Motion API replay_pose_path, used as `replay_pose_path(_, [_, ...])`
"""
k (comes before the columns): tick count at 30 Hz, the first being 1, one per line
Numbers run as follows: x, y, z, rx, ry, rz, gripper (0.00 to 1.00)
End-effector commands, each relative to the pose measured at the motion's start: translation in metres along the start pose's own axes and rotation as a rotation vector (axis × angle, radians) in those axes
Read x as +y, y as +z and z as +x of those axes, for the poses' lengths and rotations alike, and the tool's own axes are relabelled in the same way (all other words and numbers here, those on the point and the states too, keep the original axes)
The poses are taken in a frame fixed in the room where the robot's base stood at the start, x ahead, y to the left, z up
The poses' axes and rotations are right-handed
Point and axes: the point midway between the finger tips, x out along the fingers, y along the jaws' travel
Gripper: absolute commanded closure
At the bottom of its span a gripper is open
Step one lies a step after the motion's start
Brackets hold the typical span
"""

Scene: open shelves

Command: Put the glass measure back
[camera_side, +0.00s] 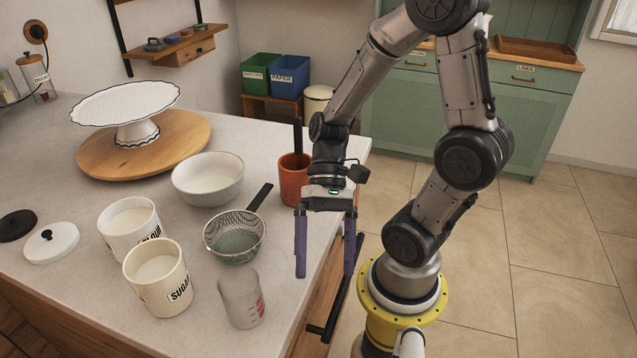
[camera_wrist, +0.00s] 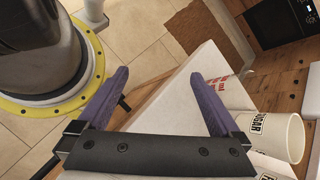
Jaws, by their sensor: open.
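The glass measure (camera_side: 241,300) is a clear, frosted-looking cup with red markings. It stands on the pale counter near its front edge, in front of the sieve and right of the SUGAR canister. In the wrist view its red markings (camera_wrist: 218,79) show just beyond the right finger; its clear outline is hard to make out there. My gripper (camera_side: 325,272) is open and empty, pointing down by the counter's right edge, to the right of the measure and apart from it. The wrist view shows both purple fingers spread (camera_wrist: 160,76) with nothing between them.
The SUGAR canister (camera_side: 159,280), FLOUR canister (camera_side: 130,222), wire sieve (camera_side: 235,238), white bowl (camera_side: 208,181) and terracotta pot (camera_side: 293,183) crowd the counter. A cake stand (camera_side: 125,105) stands on a round board behind. A small wall shelf (camera_side: 180,50) hangs at the back.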

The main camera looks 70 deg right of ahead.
Motion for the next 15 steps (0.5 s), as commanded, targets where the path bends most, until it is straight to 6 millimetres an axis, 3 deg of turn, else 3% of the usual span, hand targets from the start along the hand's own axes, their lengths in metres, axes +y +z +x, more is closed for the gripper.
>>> replay_pose_path(1, [0.003,0.001,-0.012,0.129,0.105,-0.144,0.0])
replay_pose_path(6, [0.001,0.0,-0.066,0.541,0.349,-0.529,0.0])
replay_pose_path(12, [-0.017,0.013,-0.119,0.873,0.447,-0.798,0.0])
replay_pose_path(15, [-0.021,0.017,-0.13,0.941,0.458,-0.846,0.0])
